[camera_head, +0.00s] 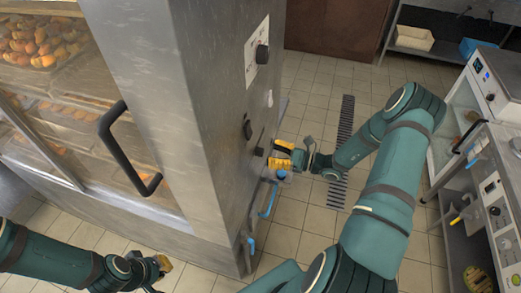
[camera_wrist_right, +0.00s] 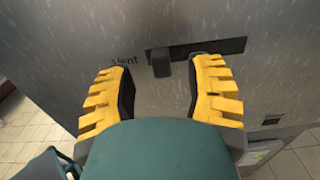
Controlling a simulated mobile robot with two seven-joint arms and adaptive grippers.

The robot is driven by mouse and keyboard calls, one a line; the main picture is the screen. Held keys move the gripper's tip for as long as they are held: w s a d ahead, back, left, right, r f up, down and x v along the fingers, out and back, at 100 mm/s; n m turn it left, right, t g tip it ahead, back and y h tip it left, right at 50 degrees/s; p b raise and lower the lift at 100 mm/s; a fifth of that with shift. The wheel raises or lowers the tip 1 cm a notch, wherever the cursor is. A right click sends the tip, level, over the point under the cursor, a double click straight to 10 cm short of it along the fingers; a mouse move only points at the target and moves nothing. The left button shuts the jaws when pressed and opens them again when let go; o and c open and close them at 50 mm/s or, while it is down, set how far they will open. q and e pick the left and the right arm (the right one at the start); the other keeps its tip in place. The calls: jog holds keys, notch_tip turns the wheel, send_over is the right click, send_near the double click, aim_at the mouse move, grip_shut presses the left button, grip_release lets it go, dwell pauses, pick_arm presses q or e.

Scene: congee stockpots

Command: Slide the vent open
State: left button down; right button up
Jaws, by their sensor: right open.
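The vent slider is a dark knob (camera_wrist_right: 160,62) at the left end of a horizontal dark slot (camera_wrist_right: 215,48), beside the printed word "Vent", on the metal cabinet (camera_head: 185,100). My right gripper (camera_head: 281,157) is at the cabinet's side face. In the right wrist view its yellow-padded fingers (camera_wrist_right: 158,76) are open, one on each side of the knob, with gaps to it. How far they are from the panel is hard to tell. My left gripper (camera_head: 160,266) is low at the bottom left, away from the vent, and its fingers are too small to read.
A round dial (camera_head: 262,55) and a dark switch (camera_head: 247,130) are on the same cabinet face. A glass door with a black handle (camera_head: 122,150) fronts the cabinet. A counter with appliances (camera_head: 495,185) stands at right. Tiled floor with a drain grate (camera_head: 345,120) lies between.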

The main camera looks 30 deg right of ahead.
aim_at(261, 150)
jog(key=shift+x, duration=2.4)
jog(key=shift+s, duration=0.1)
grip_shut()
